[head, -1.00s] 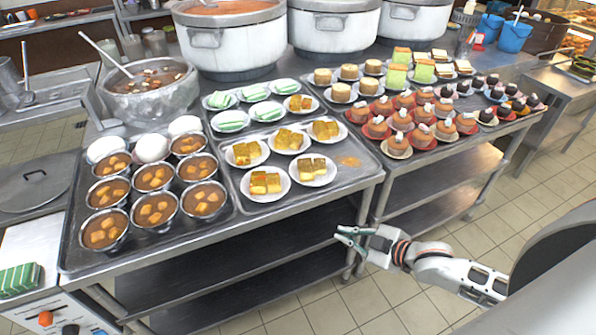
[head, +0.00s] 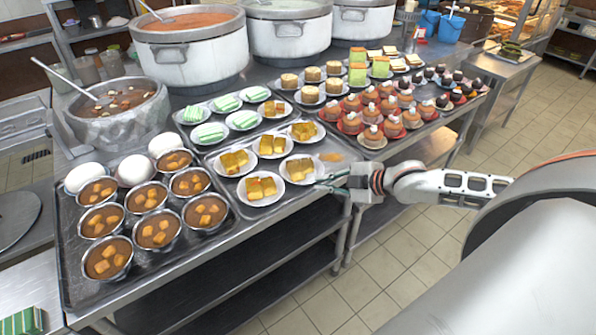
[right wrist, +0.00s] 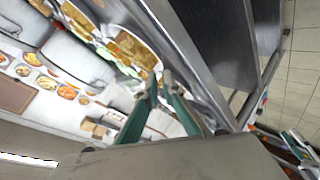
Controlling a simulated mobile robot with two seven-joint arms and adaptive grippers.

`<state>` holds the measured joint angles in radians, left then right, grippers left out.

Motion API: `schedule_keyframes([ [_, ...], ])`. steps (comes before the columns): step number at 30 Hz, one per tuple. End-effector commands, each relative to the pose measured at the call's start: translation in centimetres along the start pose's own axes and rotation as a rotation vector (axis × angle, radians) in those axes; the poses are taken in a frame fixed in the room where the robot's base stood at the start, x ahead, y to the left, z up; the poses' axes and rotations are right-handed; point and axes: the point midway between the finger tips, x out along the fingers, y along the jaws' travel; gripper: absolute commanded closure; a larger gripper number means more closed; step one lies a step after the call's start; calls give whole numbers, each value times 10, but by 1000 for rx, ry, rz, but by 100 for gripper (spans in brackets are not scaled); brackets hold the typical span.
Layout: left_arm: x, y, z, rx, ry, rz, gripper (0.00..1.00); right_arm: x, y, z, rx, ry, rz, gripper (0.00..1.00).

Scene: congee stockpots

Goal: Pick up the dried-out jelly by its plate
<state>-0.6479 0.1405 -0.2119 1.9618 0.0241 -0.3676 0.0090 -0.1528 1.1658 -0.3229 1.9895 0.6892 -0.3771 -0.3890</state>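The frames do not clearly show which jelly is dried out. The plate nearest my right gripper (head: 321,183) holds two brownish-yellow pieces (head: 299,168); another jelly plate (head: 262,188) stands at the tray's front. My right gripper is beside the tray's right front edge, its narrow fingertips a little apart, with nothing held. In the right wrist view, the fingertips (right wrist: 160,76) point toward a plate of jelly (right wrist: 134,48). My left gripper is not in view.
Green-striped cakes (head: 242,119) stand behind the jelly. Red-plated cakes (head: 373,136) crowd the right table. Large stockpots (head: 190,50) line the back.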

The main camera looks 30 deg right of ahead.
Motion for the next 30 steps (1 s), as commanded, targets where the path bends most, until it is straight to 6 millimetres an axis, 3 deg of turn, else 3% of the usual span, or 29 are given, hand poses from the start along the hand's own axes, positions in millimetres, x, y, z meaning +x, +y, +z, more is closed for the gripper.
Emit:
schedule_keyframes([
  [11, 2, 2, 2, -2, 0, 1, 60, 23, 0, 0, 3, 3, 1, 93],
  [21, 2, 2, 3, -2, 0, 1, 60, 64, -2, 5, 2, 1, 0, 93],
  [30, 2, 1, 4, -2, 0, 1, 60, 70, -5, 6, 1, -1, -5, 93],
])
